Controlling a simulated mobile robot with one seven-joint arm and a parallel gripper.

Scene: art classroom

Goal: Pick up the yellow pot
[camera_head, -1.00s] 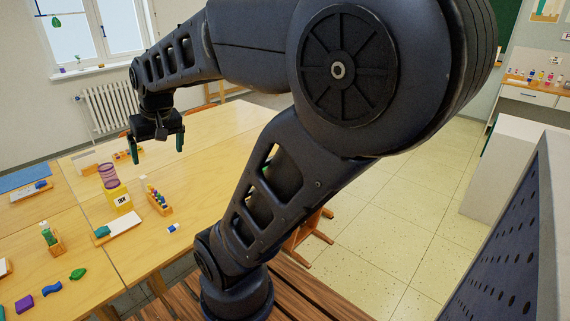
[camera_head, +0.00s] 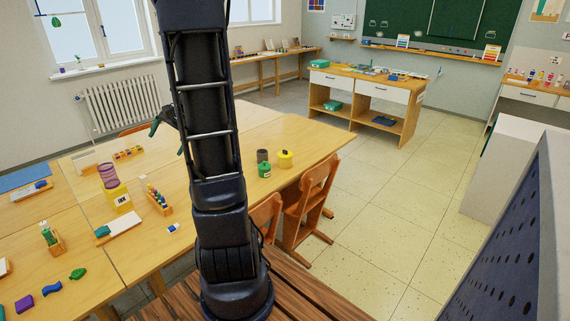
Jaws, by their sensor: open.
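The yellow pot (camera_head: 285,158) stands upright on the wooden table near its far right part. A green pot (camera_head: 264,170) stands just in front of it to the left, and a dark grey pot (camera_head: 262,156) stands close on its left. My gripper (camera_head: 166,138) shows only partly, to the left behind my upright arm. Its visible fingers are open and apart from the pots. The rest of the gripper is hidden by the arm.
The table (camera_head: 310,142) has bare wood around the pots. Wooden chairs (camera_head: 312,200) stand at its right edge. A yellow ink box (camera_head: 118,197), a purple mesh cup (camera_head: 108,176) and a bottle rack (camera_head: 158,200) stand left of my arm.

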